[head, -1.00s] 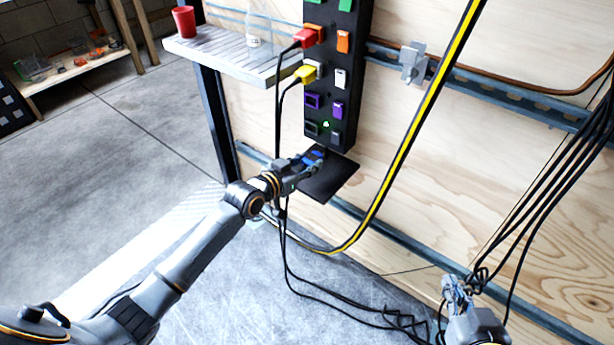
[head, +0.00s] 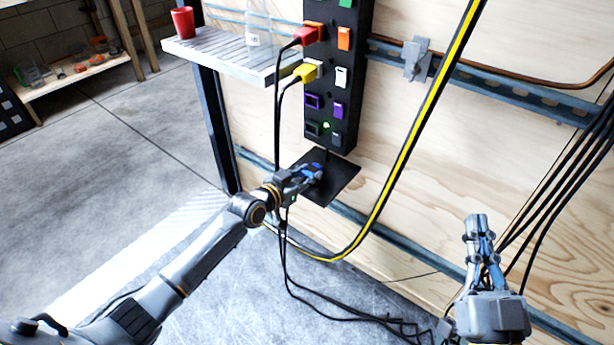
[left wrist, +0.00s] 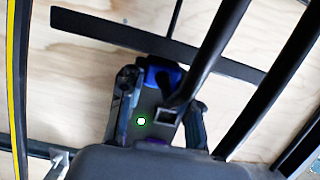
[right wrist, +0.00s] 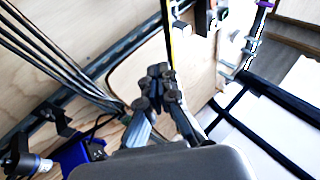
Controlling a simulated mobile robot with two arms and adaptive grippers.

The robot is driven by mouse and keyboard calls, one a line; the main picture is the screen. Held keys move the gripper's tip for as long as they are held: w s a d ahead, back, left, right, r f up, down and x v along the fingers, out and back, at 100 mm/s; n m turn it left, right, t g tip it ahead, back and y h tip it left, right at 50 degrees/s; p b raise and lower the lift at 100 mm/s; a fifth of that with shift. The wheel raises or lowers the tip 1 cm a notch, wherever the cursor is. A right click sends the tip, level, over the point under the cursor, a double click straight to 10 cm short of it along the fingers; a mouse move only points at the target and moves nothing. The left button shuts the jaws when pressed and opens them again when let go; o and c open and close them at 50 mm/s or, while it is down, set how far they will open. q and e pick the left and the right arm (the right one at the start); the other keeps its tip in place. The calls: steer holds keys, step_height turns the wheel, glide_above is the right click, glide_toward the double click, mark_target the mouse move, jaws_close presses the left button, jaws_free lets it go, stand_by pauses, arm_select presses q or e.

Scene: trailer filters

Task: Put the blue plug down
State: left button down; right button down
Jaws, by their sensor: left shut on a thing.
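The blue plug (head: 317,167) is between the fingers of my left gripper (head: 312,176), which is shut on it. They are over the black shelf plate (head: 341,186) below the power strip (head: 345,70). I cannot tell whether the plug touches the plate. In the left wrist view the blue plug (left wrist: 165,73) shows between the two fingers, partly hidden by a dark cable and the gripper body. My right gripper (head: 478,222) is raised at the lower right, in front of the plywood wall. Its fingertips meet in the right wrist view (right wrist: 160,72), with nothing seen between them.
A red plug (head: 306,36) and a yellow plug (head: 306,73) sit in the strip, their cables hanging near my left arm. A yellow-black hose (head: 410,150) runs between my arms. Black cables (head: 560,175) hang at the right. A slatted shelf (head: 235,55) holds a red cup (head: 184,23).

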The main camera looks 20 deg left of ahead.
arm_select(q)
steer(key=shift+f, duration=0.15)
arm_select(e)
steer(key=shift+s+r, duration=0.1)
steer(key=shift+r, duration=0.2)
arm_select(q)
steer(key=shift+f+b, duration=0.35)
steer(key=shift+b, duration=0.05)
steer(key=c, duration=0.9)
jaws_free()
steer(key=shift+c, duration=0.2)
arm_select(e)
steer(key=shift+s+r+t+y, duration=0.2)
steer(key=shift+s+r+t, duration=0.1)
steer(key=shift+r+t, duration=0.2)
steer(key=shift+s+r+t+y, duration=0.25)
steer(key=shift+r+t, duration=0.15)
steer(key=shift+r, duration=0.15)
steer(key=shift+a, duration=0.1)
